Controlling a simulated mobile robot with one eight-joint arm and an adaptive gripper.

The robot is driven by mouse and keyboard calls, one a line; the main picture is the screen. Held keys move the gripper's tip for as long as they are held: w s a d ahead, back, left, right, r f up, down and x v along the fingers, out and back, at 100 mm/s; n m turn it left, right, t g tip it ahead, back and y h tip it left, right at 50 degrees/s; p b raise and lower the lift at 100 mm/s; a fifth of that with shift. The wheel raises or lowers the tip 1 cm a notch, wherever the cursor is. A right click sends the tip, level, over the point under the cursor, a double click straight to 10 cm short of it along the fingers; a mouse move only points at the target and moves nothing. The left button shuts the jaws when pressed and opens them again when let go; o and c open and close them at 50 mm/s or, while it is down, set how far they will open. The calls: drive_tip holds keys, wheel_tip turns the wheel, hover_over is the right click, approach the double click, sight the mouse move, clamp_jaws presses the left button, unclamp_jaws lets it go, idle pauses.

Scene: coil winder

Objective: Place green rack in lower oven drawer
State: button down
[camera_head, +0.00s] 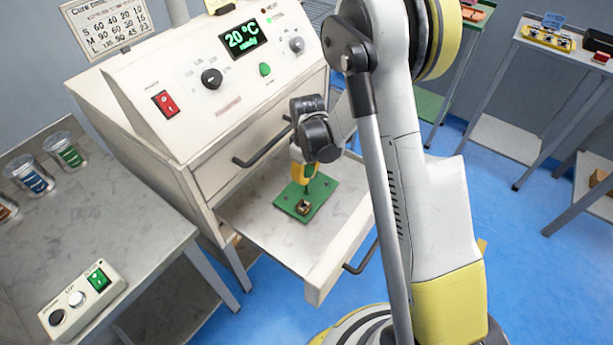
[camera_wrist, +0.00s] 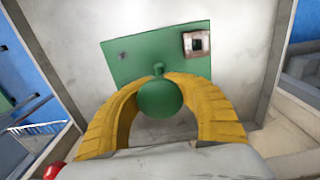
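The green rack (camera_head: 322,187) is a flat plate in the pulled-out lower oven drawer (camera_head: 262,222). It appears to lie flat on the drawer floor; any small gap beneath it cannot be told. A small brown and metal square part (camera_head: 303,207) sits on the rack, and it also shows in the wrist view (camera_wrist: 196,43). My gripper (camera_head: 304,178) is over the rack. In the wrist view its yellow fingers (camera_wrist: 158,80) curve around the neck of the rack's green knob (camera_wrist: 160,98) and look closed on it. The fingertips are partly hidden behind the knob.
The oven (camera_head: 210,100) reads 20 °C, with its upper front shut above the open drawer. A side table (camera_head: 100,220) at left holds cups (camera_head: 28,175) and a switch box (camera_head: 82,298). Other tables (camera_head: 560,50) stand at right. Blue floor (camera_head: 490,180) is clear between.

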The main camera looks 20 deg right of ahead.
drive_tip(key=shift+f, duration=0.55)
drive_tip(key=c, duration=1.4)
unclamp_jaws()
drive_tip(key=shift+o, duration=0.2)
